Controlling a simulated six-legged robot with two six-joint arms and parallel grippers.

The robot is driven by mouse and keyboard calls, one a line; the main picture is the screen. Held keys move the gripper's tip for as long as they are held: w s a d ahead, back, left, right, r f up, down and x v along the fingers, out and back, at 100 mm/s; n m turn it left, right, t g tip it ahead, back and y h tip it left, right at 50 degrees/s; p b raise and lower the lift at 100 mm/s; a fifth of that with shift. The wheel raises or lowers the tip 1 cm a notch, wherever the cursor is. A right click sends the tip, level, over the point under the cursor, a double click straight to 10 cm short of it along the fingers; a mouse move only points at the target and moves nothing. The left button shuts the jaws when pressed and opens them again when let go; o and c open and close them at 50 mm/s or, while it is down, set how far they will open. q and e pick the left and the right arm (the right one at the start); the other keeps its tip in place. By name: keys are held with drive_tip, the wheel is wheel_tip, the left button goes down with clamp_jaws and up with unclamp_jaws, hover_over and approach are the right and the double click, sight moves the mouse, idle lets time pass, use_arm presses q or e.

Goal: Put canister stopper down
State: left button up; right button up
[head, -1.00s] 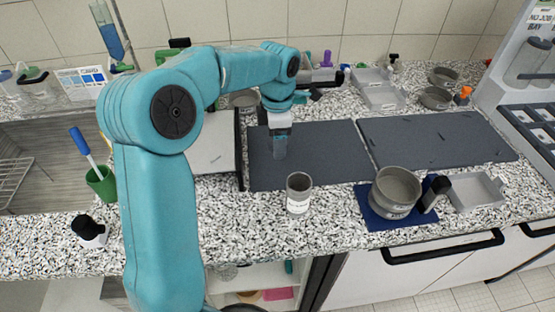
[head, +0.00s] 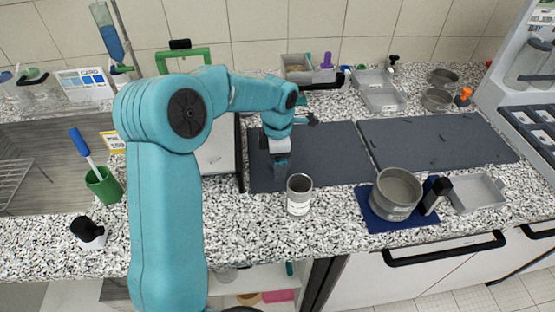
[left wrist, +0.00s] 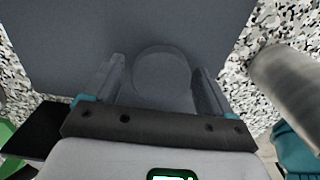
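My left gripper (head: 280,168) is low over the left dark grey mat (head: 325,150). In the left wrist view its two fingers (left wrist: 160,78) stand apart, open. A dark grey round disc, which looks like the canister stopper (left wrist: 162,70), shows between them against the mat; a narrow gap shows at its left side, and contact at the right is hard to tell. The stopper cannot be made out in the head view. The open-topped canister (head: 299,199) with a white label stands upright on the counter in front of the mat. My right gripper is not in view.
A round metal sieve pan (head: 397,192) stands on a blue pad with a black-handled object (head: 436,194) beside it. A grey tray (head: 478,193) is at right. The right dark mat (head: 435,140) is mostly clear. A green cup (head: 104,186) stands at left.

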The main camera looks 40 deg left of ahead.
use_arm(q)
wheel_tip(320, 180, up, 12)
drive_tip(key=shift+r+p, duration=0.2)
drive_tip(key=shift+p, duration=0.2)
idle(0.3)
idle(0.5)
